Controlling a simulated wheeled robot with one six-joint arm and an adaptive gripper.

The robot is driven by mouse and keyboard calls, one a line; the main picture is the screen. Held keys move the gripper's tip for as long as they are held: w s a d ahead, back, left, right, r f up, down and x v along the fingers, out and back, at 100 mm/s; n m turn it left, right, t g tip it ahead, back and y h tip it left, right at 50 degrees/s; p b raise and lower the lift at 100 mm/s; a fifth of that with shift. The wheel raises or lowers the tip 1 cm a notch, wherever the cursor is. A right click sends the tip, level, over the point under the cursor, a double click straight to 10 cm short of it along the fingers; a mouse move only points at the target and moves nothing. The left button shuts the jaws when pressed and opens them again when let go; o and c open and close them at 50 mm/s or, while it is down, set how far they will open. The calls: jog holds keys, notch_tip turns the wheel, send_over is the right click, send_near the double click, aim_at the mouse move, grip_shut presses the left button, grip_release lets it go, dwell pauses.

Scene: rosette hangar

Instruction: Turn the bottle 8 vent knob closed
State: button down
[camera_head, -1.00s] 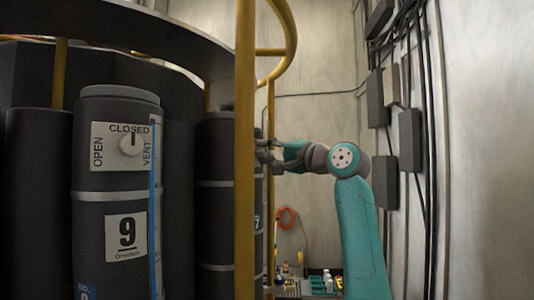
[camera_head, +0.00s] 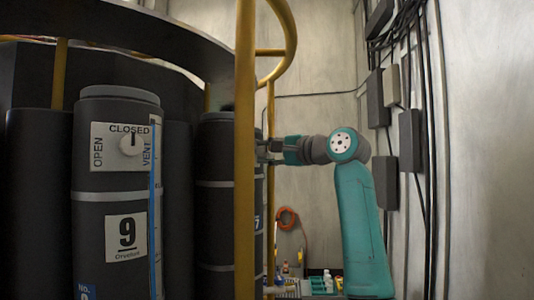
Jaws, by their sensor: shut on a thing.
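My gripper (camera_head: 266,149) reaches in from the right, level with the upper part of a dark bottle (camera_head: 216,150) behind the yellow post. It is shut on what seems to be that bottle's vent knob on its right-hand side. The knob itself and its position are hidden by the post and the gripper. Only a sliver of this bottle's number label (camera_head: 257,223) shows, and I cannot read it surely. Nearer, bottle 9 (camera_head: 117,210) stands upright with its own vent knob (camera_head: 131,144) on a plate marked OPEN, CLOSED and VENT.
The yellow post (camera_head: 245,190) and its curved rail (camera_head: 290,40) stand close beside my gripper. Grey boxes (camera_head: 410,140) and cables run along the right wall. A coiled orange hose (camera_head: 287,218) hangs at the back, above a shelf of small bottles (camera_head: 310,284).

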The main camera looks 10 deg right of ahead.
jog(key=c, duration=0.8)
grip_release()
jog(key=shift+o, duration=0.2)
jog(key=v, duration=1.2)
jog(key=shift+w+d, duration=0.1)
